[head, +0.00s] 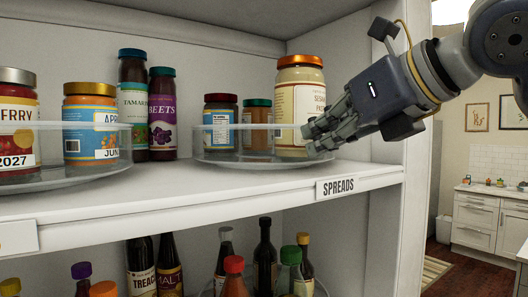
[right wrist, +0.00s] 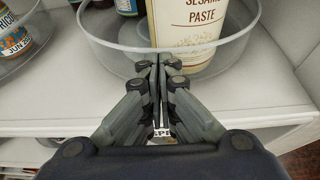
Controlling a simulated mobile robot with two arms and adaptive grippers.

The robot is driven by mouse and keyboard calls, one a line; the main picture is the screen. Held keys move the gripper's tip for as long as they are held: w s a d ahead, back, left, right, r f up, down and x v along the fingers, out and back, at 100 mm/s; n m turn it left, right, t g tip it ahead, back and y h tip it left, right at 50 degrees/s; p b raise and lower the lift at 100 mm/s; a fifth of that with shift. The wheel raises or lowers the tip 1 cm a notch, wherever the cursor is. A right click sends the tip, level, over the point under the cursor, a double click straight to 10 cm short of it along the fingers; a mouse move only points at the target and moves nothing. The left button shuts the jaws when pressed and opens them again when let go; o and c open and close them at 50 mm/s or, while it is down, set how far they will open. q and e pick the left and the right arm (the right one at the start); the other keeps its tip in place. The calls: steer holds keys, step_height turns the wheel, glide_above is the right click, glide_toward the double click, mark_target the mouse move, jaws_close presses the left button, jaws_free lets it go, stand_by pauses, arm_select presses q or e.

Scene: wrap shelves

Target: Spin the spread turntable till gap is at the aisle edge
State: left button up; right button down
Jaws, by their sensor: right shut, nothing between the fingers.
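The spread turntable (head: 250,162) is a clear, low-rimmed round tray above the SPREADS label (head: 338,186). On it stand a large orange-lidded sesame paste jar (head: 300,98) at the right, a small dark-red-lidded jar (head: 219,118) and a green-lidded jar (head: 257,116) further back. The front left of the tray looks bare. My right gripper (head: 312,142) is shut and empty at the tray's right front, before the sesame jar. In the right wrist view its fingertips (right wrist: 160,68) are at the clear rim (right wrist: 110,52); I cannot tell whether they touch. My left gripper is out of view.
Another turntable (head: 75,176) with jars stands at the left. Tall tamarind (head: 133,105) and beets (head: 162,112) jars stand between, near the back wall. The shelf's right side panel (head: 395,160) is beside my arm. Bottles crowd the shelf below.

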steer(key=shift+d, duration=0.1)
steer(key=shift+w+d, duration=0.7)
steer(key=shift+d, duration=0.1)
steer(key=shift+w+d+p, duration=0.4)
steer(key=shift+w+d, duration=0.4)
steer(key=shift+d, duration=0.1)
steer(key=shift+a, duration=0.1)
